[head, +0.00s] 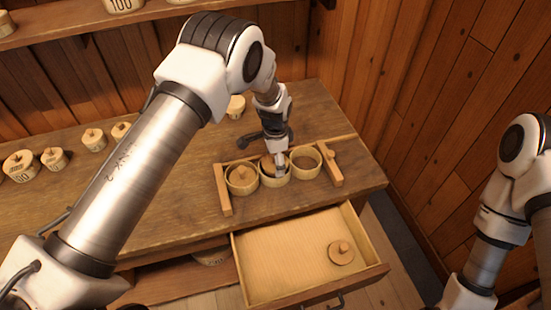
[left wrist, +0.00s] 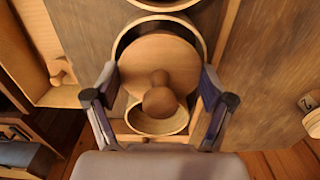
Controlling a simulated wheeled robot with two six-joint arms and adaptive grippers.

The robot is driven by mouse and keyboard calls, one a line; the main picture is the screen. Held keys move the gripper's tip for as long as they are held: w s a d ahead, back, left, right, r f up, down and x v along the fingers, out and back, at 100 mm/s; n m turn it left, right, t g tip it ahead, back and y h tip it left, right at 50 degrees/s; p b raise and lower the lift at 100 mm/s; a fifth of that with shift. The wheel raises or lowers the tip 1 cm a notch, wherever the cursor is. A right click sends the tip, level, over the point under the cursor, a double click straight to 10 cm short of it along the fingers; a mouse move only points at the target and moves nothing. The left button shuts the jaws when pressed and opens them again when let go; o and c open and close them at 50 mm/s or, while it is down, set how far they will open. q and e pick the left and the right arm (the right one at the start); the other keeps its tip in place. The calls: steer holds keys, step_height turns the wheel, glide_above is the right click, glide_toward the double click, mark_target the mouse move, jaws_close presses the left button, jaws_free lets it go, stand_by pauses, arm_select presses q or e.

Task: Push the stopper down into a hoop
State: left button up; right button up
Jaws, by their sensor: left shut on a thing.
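A round wooden stopper with a knob (left wrist: 158,62) is between the fingers of my left gripper (left wrist: 158,85), which is shut on it. In the head view, my left gripper (head: 278,165) is at the middle hoop (head: 275,181) of a wooden rack (head: 222,190) and partly hides it. In the left wrist view the stopper overlaps this hoop; I cannot tell how deep it sits. The left hoop (head: 241,188) has a knobbed stopper (head: 241,177) in it. The right hoop (head: 306,172) looks empty. My right gripper is outside the view.
An open drawer (head: 280,270) juts out below the table front, with another knobbed stopper (head: 341,252) lying inside. Several numbered wooden pieces (head: 54,158) stand along the table's left back. A wooden wall (head: 430,100) closes off the right side.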

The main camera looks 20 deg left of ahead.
arm_select(q)
steer(key=shift+f, duration=0.1)
stand_by(0.3)
steer(key=shift+f+b, duration=0.4)
steer(key=shift+f, duration=0.05)
steer(key=shift+s+f, duration=0.2)
steer(key=shift+s, duration=0.05)
